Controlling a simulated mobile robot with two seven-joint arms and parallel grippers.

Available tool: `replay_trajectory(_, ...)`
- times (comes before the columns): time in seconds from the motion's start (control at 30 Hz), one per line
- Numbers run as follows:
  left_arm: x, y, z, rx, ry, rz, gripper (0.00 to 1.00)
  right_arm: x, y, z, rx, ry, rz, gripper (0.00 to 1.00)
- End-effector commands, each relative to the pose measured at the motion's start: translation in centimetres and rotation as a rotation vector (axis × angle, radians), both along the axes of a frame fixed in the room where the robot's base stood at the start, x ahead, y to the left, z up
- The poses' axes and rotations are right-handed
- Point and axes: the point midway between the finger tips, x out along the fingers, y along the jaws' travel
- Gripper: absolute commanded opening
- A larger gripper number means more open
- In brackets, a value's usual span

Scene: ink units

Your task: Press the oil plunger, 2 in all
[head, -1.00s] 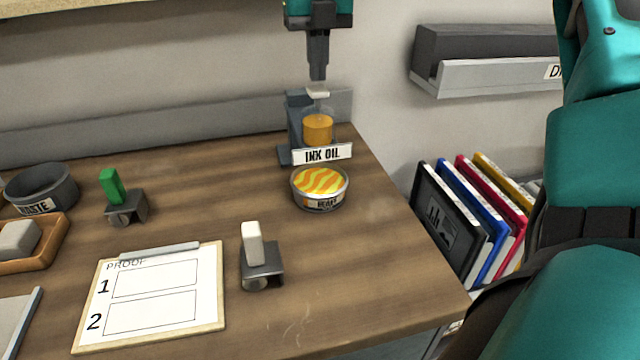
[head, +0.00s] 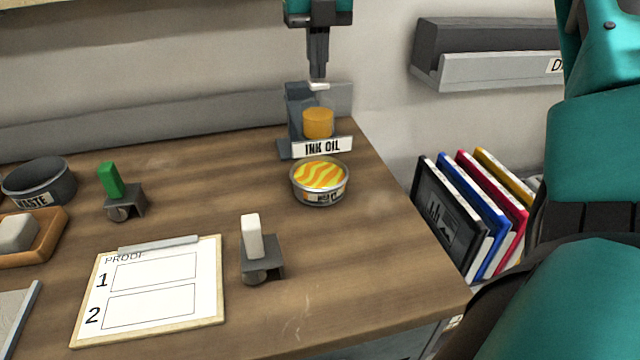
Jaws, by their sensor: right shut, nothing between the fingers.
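The ink oil dispenser stand (head: 293,118) is at the back right of the desk, with a plate (head: 322,147) reading INK OIL at its front. An amber oil part (head: 318,123) sits on it, and the pale plunger top (head: 319,87) is above that. My right gripper (head: 318,75) points straight down, shut and empty, its tips just above the plunger top; I cannot tell if they touch. A round tin (head: 320,176) with yellow and orange wavy contents stands in front of the plate. My left gripper is not in view.
A white-handled roller (head: 252,236), a PROOF clipboard (head: 215,290), a green-handled roller (head: 111,180), a WASTE bowl (head: 70,180) and a tray with a grey block (head: 18,232) are on the desk. Framed panels (head: 455,215) stand at the right. The desk's front right is clear.

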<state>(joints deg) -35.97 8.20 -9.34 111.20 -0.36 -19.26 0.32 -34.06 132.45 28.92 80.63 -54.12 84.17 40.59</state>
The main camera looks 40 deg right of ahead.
Motion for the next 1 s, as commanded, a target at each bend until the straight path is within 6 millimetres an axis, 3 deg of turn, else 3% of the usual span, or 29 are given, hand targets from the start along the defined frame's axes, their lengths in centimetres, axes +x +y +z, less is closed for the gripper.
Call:
replay_trajectory(0.5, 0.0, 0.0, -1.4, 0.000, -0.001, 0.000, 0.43, 0.0, 0.0, -2.0, 0.000, 0.002, 0.000, 0.00)
replay_trajectory(1.0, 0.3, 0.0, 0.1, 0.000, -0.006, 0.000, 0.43, -0.1, 0.0, -0.6, 0.001, 0.004, 0.000, 0.00)
